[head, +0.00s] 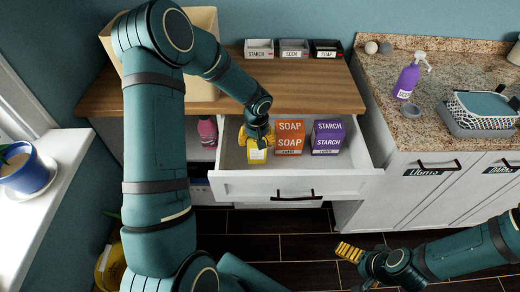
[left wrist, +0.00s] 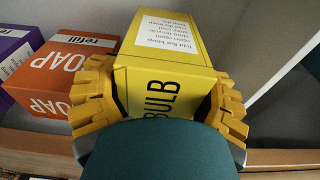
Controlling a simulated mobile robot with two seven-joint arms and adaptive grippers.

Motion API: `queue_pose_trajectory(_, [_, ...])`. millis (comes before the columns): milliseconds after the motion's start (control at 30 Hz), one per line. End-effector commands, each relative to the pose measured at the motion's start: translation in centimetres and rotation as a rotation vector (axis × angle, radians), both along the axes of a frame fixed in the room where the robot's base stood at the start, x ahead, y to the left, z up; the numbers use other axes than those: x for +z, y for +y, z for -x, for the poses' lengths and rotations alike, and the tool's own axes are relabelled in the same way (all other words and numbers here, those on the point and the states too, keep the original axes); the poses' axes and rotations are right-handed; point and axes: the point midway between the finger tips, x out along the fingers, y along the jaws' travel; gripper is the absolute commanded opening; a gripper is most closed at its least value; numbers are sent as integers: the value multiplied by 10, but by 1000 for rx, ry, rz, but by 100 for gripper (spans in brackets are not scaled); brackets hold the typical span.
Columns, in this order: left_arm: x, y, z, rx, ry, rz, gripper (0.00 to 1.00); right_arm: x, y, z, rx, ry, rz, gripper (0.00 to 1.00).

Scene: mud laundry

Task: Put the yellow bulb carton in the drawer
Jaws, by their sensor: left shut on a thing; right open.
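The yellow bulb carton (head: 257,155) is in the left part of the open white drawer (head: 232,182), with its lower part hidden by the drawer front in the head view. My left gripper (head: 257,140) is shut on it from above. In the left wrist view, the yellow fingers (left wrist: 160,110) press on both sides of the carton (left wrist: 168,55), which shows BULB lettering and a white label. I cannot tell whether the carton touches the drawer floor. My right gripper (head: 349,252) is open and empty, low over the dark floor, outside the drawer.
An orange soap box (head: 289,137) and a purple starch box (head: 327,137) stand to the right in the drawer. Small labelled bins (head: 293,48) line the back of the wooden top. A purple bottle (head: 408,78) and a basket (head: 482,110) stand on the granite counter.

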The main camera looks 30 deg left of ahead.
Motion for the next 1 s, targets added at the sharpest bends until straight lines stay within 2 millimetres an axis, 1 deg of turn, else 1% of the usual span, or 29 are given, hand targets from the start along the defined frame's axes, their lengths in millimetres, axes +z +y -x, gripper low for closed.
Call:
queue_pose_trajectory(167, [-14,0,0,1,1,1,34,-3,0,1,2,2,0,100])
queue_pose_trajectory(333, [-38,0,0,0,2,1,34,-7,0,2,4,5,-1,100])
queue_pose_trajectory(400, [-40,0,0,0,-1,1,34,-7,0,2,4,5,-1,100])
queue_pose_trajectory(600, [-39,0,0,0,-1,0,34,-7,0,2,4,5,-1,100])
queue_pose_trajectory(700, [-42,0,0,0,-1,0,34,-9,0,3,4,6,-2,100])
queue_pose_trajectory(733, [-42,0,0,0,-1,1,75,-10,0,3,4,6,-2,100])
queue_pose_trajectory(767, [-41,0,0,0,-1,1,85,-9,0,3,4,6,-2,100])
queue_pose_trajectory(800, [-41,0,0,0,-1,1,99,-9,0,3,4,6,-2,100])
queue_pose_trajectory(1000, [-41,0,0,0,-1,1,100,-9,0,3,4,6,-2,100])
